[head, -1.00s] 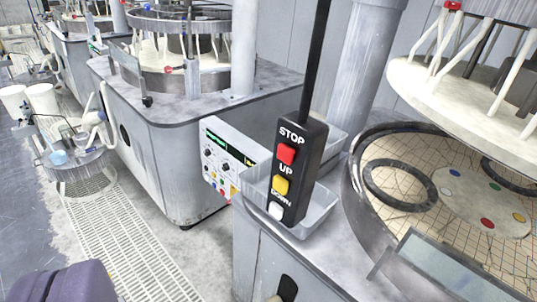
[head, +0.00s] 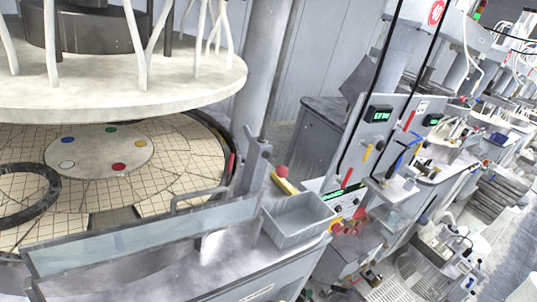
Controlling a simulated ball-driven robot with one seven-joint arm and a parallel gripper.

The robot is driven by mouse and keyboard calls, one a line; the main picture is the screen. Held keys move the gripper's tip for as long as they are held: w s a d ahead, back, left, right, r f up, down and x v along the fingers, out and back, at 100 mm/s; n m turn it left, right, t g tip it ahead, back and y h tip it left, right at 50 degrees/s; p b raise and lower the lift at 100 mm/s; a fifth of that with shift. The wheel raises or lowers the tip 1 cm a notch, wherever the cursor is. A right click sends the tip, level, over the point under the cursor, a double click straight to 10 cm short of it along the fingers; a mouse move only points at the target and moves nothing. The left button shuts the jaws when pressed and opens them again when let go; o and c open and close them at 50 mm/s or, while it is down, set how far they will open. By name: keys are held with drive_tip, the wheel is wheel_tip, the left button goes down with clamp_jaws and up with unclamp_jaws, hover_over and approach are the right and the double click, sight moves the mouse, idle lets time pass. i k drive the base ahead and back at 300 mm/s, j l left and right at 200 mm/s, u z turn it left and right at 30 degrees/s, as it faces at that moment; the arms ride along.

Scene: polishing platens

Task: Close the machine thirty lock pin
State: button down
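No number thirty can be read on any machine. The nearest polishing machine fills the left of the view, with a round tiled platen (head: 180,150) below a raised pale upper plate (head: 120,95). At the platen's right edge stands a grey upright bracket (head: 254,165). Just right of it is a yellow bar with a red knob (head: 282,174), tilted; I cannot tell whether this is the lock pin or how it sits. A small red piece (head: 231,165) shows at the platen rim. My gripper is not in view.
A grey open tray (head: 298,222) sits on the machine's front corner, beside a long clear splash guard (head: 140,238). A control panel (head: 343,197) with red knobs is beyond it. More machines and hanging black cables fill the right. Floor grating (head: 405,280) shows at lower right.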

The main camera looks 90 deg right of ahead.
sight(281, 171)
drive_tip(key=z, duration=2.55)
